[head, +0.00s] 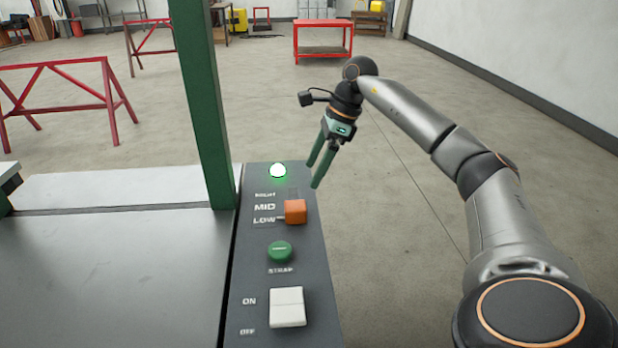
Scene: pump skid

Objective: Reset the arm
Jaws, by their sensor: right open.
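My right arm comes in from the right and reaches out over the floor. My right gripper (313,175) hangs at its end with two green fingers apart, empty, pointing down near the far right edge of the control panel (312,262). It looks clear of the panel's controls. My left gripper is not in view.
The panel holds a lit green lamp (278,170), an orange slider knob (295,211) beside MID and LOW, a green button (280,251) and a white rocker switch (287,307). A green post (203,100) stands left. Red trestles (60,95) stand behind; floor at right is clear.

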